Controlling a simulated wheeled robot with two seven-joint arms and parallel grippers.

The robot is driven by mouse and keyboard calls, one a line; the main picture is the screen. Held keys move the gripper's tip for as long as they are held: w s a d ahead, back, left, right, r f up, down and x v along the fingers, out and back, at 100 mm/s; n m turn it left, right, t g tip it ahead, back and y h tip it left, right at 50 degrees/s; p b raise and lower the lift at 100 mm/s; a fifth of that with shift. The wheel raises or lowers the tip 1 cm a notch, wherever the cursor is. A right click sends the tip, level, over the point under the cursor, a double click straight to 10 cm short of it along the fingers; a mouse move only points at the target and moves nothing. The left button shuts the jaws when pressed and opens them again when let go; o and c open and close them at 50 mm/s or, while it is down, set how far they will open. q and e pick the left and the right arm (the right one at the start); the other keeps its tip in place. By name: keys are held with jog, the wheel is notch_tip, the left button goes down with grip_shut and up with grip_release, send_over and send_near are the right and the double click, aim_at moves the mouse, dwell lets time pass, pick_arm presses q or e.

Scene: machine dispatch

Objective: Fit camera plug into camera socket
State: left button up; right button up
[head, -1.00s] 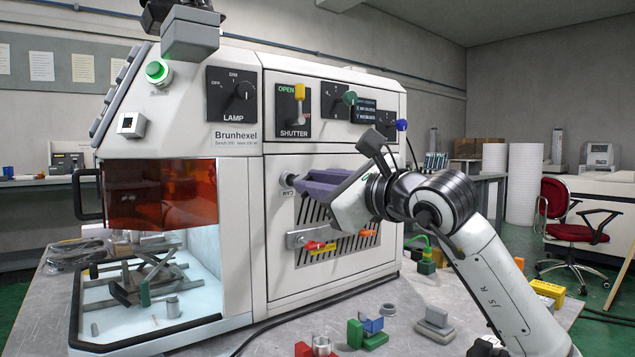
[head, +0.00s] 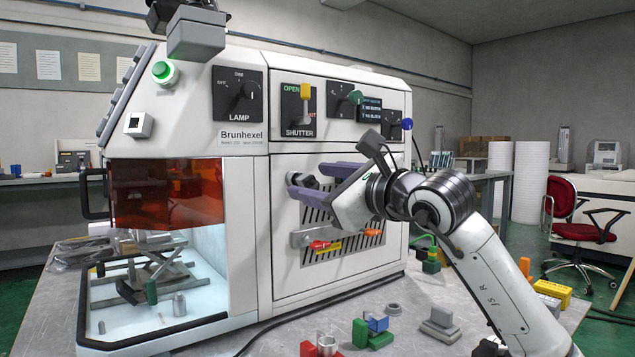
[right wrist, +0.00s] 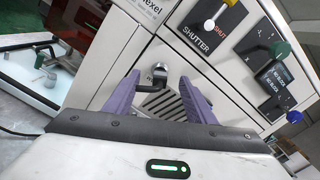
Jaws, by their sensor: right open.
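The camera socket is at the upper left of the machine's lower front panel. In the right wrist view, a round silver fitting with a darker, stubby part (right wrist: 157,78) is at that spot. I cannot tell whether this part is the plug or only the socket. My right gripper (head: 307,178) is open, with its purple fingers around that spot in the head view. In the right wrist view the gripper (right wrist: 160,88) has its fingers spread on both sides of the fitting, with clear gaps. My left gripper is not in view.
Below the gripper, a metal bar (head: 304,238) with red, yellow and orange pieces crosses the slotted vent. A shutter switch (head: 305,104) and knobs are above. Coloured fixtures, including a blue-and-green one (head: 375,328) and a grey block (head: 439,326), stand on the table (head: 275,342).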

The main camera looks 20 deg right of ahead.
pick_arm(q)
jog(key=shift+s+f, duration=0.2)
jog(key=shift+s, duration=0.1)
